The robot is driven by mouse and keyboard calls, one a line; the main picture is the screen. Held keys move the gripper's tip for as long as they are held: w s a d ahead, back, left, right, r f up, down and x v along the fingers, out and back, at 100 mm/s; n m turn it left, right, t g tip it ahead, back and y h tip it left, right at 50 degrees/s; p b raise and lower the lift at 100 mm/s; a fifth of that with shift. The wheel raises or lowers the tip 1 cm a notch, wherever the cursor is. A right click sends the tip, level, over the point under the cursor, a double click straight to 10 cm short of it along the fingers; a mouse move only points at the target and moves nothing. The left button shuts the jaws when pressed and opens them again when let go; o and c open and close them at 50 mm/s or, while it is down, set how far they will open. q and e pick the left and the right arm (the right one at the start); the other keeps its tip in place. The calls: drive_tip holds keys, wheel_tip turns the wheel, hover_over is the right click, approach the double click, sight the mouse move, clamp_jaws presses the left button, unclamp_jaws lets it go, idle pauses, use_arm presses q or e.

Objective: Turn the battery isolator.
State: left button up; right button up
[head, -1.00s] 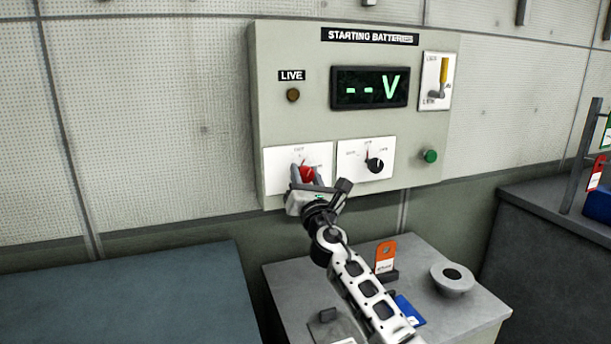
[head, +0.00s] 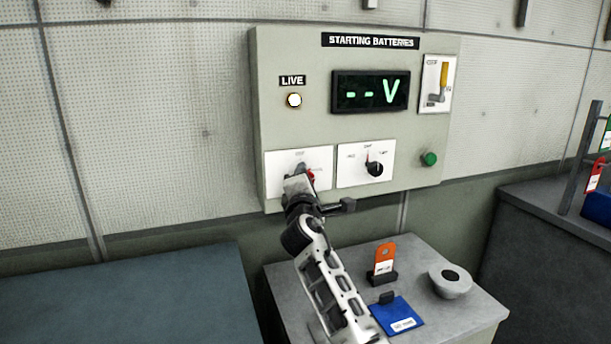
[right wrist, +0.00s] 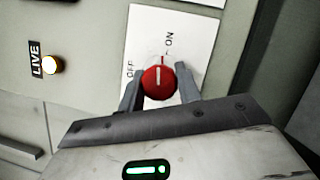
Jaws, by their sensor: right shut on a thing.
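The battery isolator is a red round knob (right wrist: 159,83) on a white plate (right wrist: 196,32) marked OFF and ON. In the right wrist view its white pointer line points to the ON side. In the head view only a bit of the red knob (head: 311,176) shows beside my gripper. My right gripper (head: 300,178) is shut on the knob, with one finger on each side of it in the right wrist view (right wrist: 160,92). The LIVE lamp (head: 294,100) glows bright above the plate. My left gripper is not in view.
The panel (head: 225,0) label is not needed here; a display (head: 370,90) reads "-- V".

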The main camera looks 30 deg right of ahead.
drive_tip(key=shift+m+g+p, duration=0.45)
drive_tip(key=shift+m+g, duration=0.15)
drive_tip(key=shift+m, duration=0.6)
drive_tip(key=shift+f, duration=0.1)
drive_tip(key=o, duration=1)
drive_tip(key=r+b+v, duration=0.1)
drive_tip(key=b+v, duration=0.1)
drive_tip(key=v, duration=1.4)
drive_tip(key=shift+f, duration=0.4)
